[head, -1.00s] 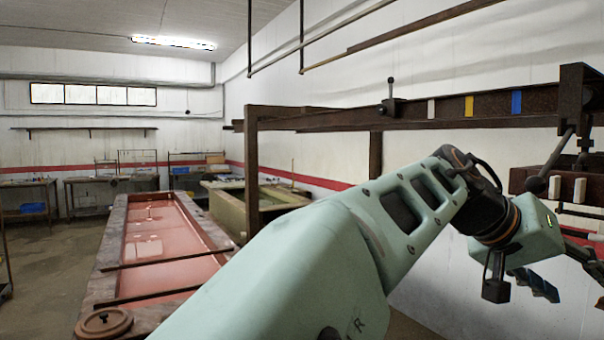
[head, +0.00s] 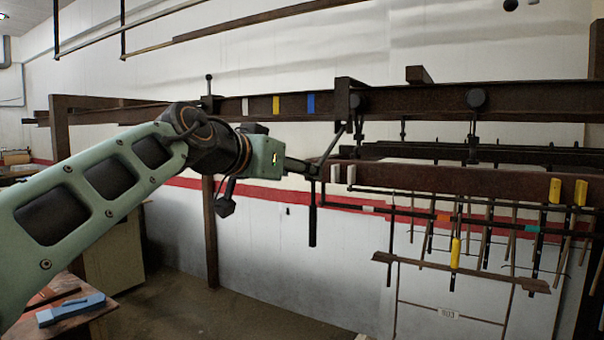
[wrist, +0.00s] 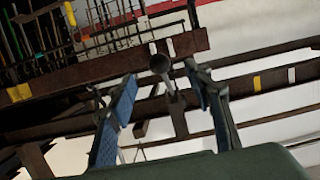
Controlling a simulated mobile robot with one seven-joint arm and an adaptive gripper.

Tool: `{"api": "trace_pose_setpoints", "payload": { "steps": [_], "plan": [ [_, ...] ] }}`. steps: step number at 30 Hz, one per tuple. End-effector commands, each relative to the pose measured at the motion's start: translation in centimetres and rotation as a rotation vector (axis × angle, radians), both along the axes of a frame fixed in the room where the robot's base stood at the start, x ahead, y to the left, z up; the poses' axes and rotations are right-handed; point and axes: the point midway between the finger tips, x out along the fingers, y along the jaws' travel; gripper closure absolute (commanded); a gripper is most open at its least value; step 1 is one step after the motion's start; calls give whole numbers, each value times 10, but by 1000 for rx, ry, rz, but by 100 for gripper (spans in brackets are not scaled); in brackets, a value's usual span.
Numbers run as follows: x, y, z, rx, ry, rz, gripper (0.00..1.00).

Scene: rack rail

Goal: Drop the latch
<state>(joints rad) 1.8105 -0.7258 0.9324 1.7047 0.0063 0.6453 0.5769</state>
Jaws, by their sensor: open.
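The latch appears to be a slanting metal lever (head: 336,140) that hangs from a bracket on the dark overhead rail. Its round dark knob (wrist: 160,63) and rod show between the fingers in the wrist view. My gripper (head: 308,167) is at the lever's lower end in the head view. In the wrist view, my gripper (wrist: 160,76) is open, with one blue-padded finger on each side of the lever. Gaps show between the fingers and the lever there. I cannot tell whether the knob is fully between the fingertips or just beyond them.
The rail (head: 430,104) carries white, yellow and blue marks left of the bracket. A brown carrier beam (head: 460,178) hangs below on rollers, with a rack of several thin rods under it. A dark vertical bar (head: 312,215) hangs below my gripper. The floor below is open.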

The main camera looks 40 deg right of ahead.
Motion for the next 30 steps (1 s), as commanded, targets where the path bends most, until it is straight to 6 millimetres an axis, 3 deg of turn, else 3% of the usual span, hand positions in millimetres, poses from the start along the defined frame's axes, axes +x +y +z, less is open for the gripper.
{"api": "trace_pose_setpoints", "payload": {
  "steps": [6,14,27,30],
  "plan": [
    [12,-33,-12,3,1,-2,54],
    [23,-59,-17,1,0,-2,54],
    [27,-65,-18,1,1,-1,54],
    [26,-65,-18,1,1,-1,64]
  ]
}}
